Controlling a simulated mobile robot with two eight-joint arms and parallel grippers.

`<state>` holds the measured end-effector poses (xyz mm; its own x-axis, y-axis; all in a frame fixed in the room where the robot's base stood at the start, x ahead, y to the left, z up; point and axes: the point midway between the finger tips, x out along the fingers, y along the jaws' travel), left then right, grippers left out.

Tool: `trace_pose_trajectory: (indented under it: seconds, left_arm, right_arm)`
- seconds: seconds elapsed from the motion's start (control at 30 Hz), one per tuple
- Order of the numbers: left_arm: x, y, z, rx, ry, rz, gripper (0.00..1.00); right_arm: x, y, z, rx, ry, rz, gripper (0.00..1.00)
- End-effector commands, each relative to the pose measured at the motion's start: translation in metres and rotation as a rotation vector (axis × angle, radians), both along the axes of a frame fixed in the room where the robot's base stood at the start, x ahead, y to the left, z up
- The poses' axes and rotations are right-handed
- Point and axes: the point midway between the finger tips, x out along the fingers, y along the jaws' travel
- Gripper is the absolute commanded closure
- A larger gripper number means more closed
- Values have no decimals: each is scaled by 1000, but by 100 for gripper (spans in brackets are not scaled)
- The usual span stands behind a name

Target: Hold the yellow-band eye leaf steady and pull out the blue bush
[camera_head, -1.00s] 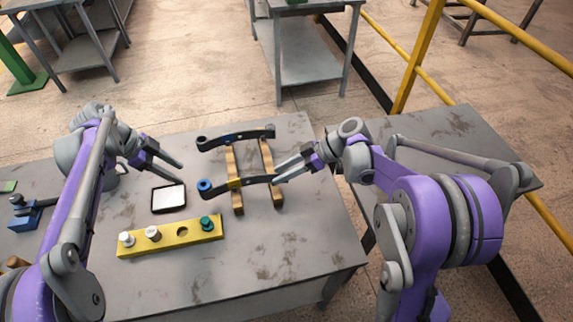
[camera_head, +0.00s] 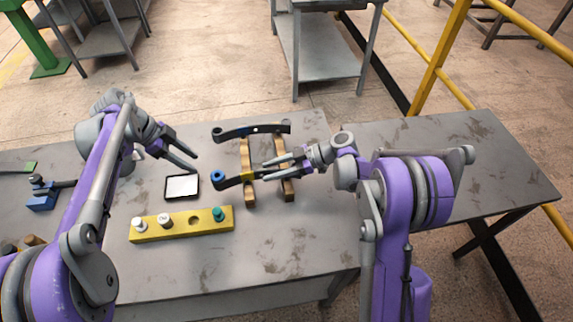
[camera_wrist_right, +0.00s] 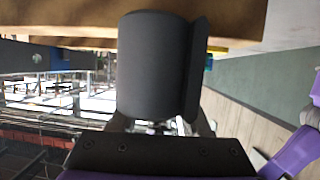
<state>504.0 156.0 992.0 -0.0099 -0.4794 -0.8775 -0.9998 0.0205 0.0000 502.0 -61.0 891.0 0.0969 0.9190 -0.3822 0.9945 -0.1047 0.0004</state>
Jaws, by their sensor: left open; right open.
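The yellow-band eye leaf (camera_head: 232,182) is a dark curved bar lying across two wooden rails, its yellow band (camera_head: 247,175) near the left rail. The blue bush (camera_head: 217,176) sits in the eye at its left end. My right gripper (camera_head: 261,169) is open around the leaf's right part, one finger showing on each side; contact cannot be told. A large dark shape fills the middle of the right wrist view, with wood above it. My left gripper (camera_head: 197,164) is open and empty, above and left of the blue bush, apart from it.
A second dark leaf (camera_head: 235,133) lies across the rails behind. A black-rimmed tray (camera_head: 168,190) with a pale floor is left of the bush. A yellow block (camera_head: 181,231) in front holds two whitish bushes and a teal one (camera_head: 218,214), with one empty hole. The table's front right is clear.

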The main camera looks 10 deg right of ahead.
Motion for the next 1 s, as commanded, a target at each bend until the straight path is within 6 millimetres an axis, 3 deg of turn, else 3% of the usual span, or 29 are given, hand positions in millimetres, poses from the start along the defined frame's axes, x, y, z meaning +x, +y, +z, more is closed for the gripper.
trace_pose_trajectory:
  seconds: [0.2, 0.5, 0.77, 1.0]
  left_arm:
    - [0, 0, 0, 0, 0, 0, 50]
    - [0, 0, 0, 0, 0, 0, 50]
    - [0, 0, 0, 0, 0, 0, 50]
    - [0, 0, 0, 0, 0, 0, 50]
  right_arm:
    - [2, 16, -7, 0, 0, 0, 53]
    - [2, 17, -7, -1, 0, -1, 53]
    - [2, 17, -7, -1, 0, -1, 100]
    - [2, 17, -7, -1, 0, -1, 100]
